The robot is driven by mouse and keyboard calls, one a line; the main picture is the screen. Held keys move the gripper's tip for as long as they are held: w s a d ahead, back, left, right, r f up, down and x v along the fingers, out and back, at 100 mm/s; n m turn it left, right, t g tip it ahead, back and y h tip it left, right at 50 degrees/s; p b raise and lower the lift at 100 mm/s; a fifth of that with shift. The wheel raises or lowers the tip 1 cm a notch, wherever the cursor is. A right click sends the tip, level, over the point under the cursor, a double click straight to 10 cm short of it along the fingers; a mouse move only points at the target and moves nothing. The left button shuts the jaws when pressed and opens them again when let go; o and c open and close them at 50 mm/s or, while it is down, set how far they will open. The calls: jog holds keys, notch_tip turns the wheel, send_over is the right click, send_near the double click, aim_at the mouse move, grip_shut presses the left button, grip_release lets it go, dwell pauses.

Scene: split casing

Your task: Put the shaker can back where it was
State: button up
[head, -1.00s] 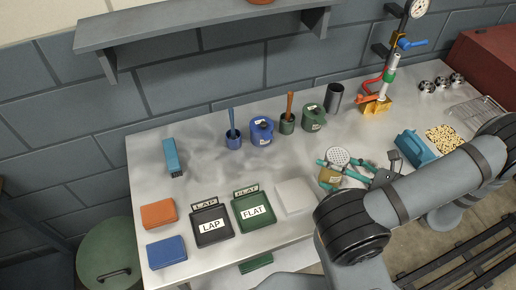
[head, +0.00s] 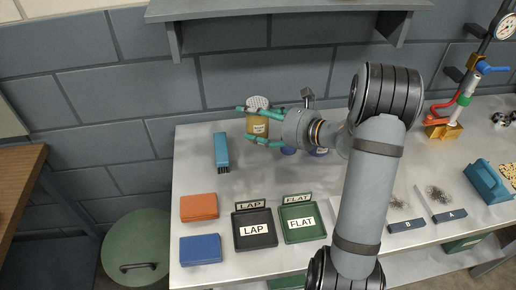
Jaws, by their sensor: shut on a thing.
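A blue brush-like block (head: 221,150) lies just below left of the can. Orange (head: 198,207) and blue (head: 200,249) blocks and the LAP (head: 254,232) and FLAT (head: 301,223) trays stand in front. Plates B (head: 406,226) and A (head: 449,216) bear dark filings. My arm hides the back middle.

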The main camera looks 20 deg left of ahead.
notch_tip(320, 180, down, 7)
jog(key=shift+f, duration=0.15)
dwell(0.4)
jog(key=shift+f, duration=0.2)
jog(key=o, duration=1.2)
jog(key=shift+r, duration=0.2)
jog(key=shift+d, duration=0.35)
jog(key=b+v, duration=0.1)
jog(key=v, duration=1)
jog(key=shift+s+d+r+b, duration=0.1)
jog(key=shift+s+r+b, duration=0.1)
jog(key=shift+b, duration=0.15)
